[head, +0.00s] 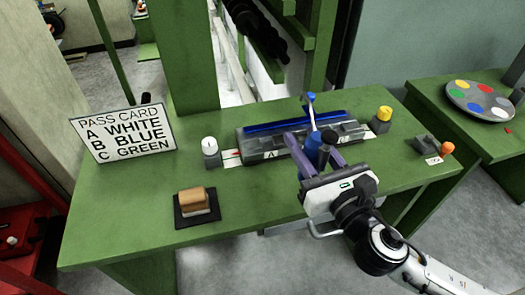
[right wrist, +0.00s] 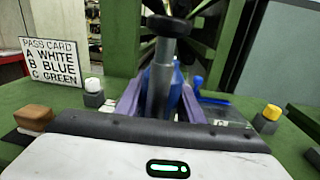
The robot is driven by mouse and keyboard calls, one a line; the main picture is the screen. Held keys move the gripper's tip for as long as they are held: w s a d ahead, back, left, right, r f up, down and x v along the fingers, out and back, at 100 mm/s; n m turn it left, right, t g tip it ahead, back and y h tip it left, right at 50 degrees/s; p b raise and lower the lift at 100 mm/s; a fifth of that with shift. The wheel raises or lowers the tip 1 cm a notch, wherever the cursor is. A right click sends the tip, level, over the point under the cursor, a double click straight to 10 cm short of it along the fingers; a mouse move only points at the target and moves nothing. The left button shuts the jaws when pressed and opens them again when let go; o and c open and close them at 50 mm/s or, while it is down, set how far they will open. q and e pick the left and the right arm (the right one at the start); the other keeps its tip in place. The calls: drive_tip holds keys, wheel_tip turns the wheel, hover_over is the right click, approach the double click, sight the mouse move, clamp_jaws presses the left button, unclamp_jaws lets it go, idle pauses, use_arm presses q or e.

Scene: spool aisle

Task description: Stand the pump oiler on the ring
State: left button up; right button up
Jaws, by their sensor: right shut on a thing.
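The pump oiler (head: 313,146) has a blue body with a dark knob on top. In the right wrist view its blue body (right wrist: 174,84) stands behind a grey stem with a black knob. My right gripper (head: 322,152) is shut on the oiler, its purple fingers on either side. The oiler looks roughly upright, in front of and over a grey fixture marked A (head: 285,148) with a blue strip. Whether its base touches anything is hidden by the gripper. I cannot make out the ring. My left gripper is not in view.
On the green bench (head: 130,225) stand a white-topped post (head: 210,152), a yellow-topped post (head: 382,119), a tan block on a dark pad (head: 197,203) and a pass card (head: 122,132). An orange-knobbed item (head: 447,148) sits right. The front left of the bench is clear.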

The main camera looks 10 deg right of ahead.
drive_tip(key=w+r+n+b, duration=0.1)
drive_tip(key=w+r, duration=0.2)
drive_tip(key=w, duration=0.5)
drive_tip(key=shift+y, duration=0.4)
drive_tip(key=f+b, duration=0.1)
drive_tip(key=f, duration=0.2)
drive_tip(key=f+b, duration=0.1)
drive_tip(key=f, duration=0.2)
drive_tip(key=d+f+b, duration=0.1)
drive_tip(key=f, duration=0.2)
drive_tip(key=shift+f, duration=0.25)
drive_tip(key=shift+f+b, duration=0.1)
drive_tip(key=shift+b, duration=0.2)
drive_tip(key=o, duration=1.3)
drive_tip(key=shift+a, duration=0.1)
drive_tip(key=shift+o, duration=0.2)
